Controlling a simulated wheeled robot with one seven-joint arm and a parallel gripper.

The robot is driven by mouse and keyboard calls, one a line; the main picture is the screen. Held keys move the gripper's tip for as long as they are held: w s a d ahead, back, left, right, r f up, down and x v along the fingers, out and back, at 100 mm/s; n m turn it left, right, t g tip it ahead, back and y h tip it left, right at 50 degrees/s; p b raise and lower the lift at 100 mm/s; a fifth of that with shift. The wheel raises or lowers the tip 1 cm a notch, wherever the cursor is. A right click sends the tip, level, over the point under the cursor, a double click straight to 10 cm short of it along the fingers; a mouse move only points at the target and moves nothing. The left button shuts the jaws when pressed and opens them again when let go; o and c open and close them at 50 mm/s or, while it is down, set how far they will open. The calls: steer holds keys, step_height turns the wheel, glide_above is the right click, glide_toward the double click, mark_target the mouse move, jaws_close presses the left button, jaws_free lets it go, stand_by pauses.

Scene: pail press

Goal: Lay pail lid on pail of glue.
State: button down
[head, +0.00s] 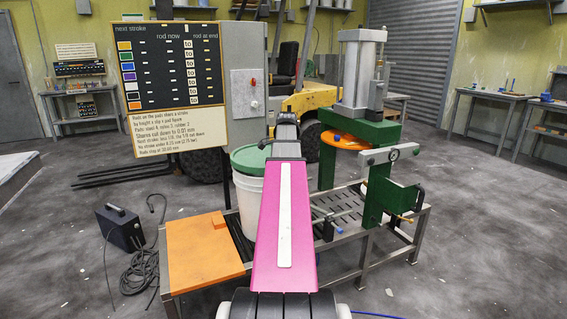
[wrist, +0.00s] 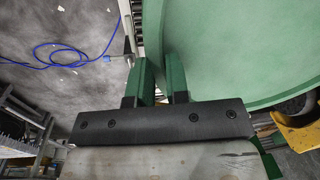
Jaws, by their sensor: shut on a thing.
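The green pail lid (head: 248,160) shows in the head view at the top of the white pail of glue (head: 246,205), partly hidden by my pink arm. I cannot tell whether it rests on the rim or hangs just above it. In the wrist view the lid (wrist: 240,50) is a broad green disc filling the upper right. My gripper (wrist: 161,80) is shut on the lid, with one finger on each side of a thin green part at its left edge. In the head view my fingertips are small and dark beside the lid.
The pail stands on a metal bench with an orange plate (head: 203,250) at its left end. A green press (head: 352,135) with an orange disc (head: 346,140) stands right of my arm. A sign board (head: 172,75) rises behind. A dark box (head: 122,228) and cable lie on the floor left.

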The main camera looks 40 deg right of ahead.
steer(key=shift+f, duration=1)
steer(key=c, duration=0.7)
jaws_free()
steer(key=shift+r, duration=4.05)
